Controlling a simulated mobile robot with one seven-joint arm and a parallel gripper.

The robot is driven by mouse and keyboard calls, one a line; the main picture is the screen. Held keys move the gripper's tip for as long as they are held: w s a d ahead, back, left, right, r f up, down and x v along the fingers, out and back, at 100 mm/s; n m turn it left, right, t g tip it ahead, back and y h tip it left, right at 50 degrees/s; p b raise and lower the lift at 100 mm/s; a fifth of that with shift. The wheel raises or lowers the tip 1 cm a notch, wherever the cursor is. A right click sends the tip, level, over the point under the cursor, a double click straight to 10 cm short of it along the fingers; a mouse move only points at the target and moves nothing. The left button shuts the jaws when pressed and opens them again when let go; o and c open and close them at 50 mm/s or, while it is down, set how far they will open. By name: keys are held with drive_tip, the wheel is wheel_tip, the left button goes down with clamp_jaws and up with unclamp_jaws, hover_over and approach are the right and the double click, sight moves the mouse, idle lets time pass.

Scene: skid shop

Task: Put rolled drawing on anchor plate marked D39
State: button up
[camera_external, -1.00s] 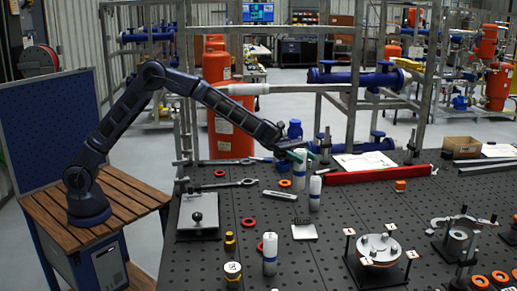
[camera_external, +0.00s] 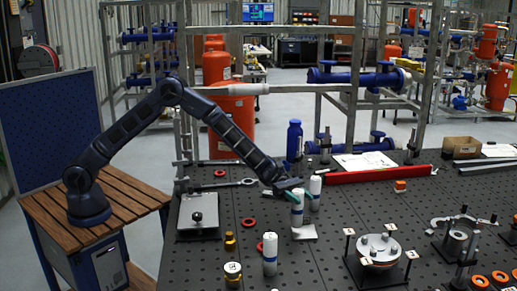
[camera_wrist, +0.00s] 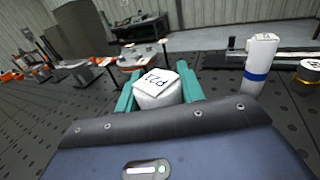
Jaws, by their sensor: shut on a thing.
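My gripper (camera_external: 297,193) is shut on a white rolled drawing (camera_external: 297,211), held upright by its upper part. The wrist view shows its top label (camera_wrist: 158,82) between the teal fingers (camera_wrist: 154,92); I cannot read the label surely. The roll's lower end is at the back edge of a small pale plate (camera_external: 305,233); I cannot tell whether they touch. No D39 mark is readable. A second white roll (camera_external: 315,193) stands just right of and behind the held one. A third, with a blue band (camera_external: 269,254), stands nearer the front; a banded roll (camera_wrist: 258,66) also shows at right in the wrist view.
A grey plate with a black knob (camera_external: 198,219) lies at left. A red bar (camera_external: 375,175) lies behind. Bare perforated table lies right of the pale plate.

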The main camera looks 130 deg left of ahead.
sight(297, 208)
drive_tip(key=shift+f, duration=1.2)
drive_tip(key=o, duration=1.3)
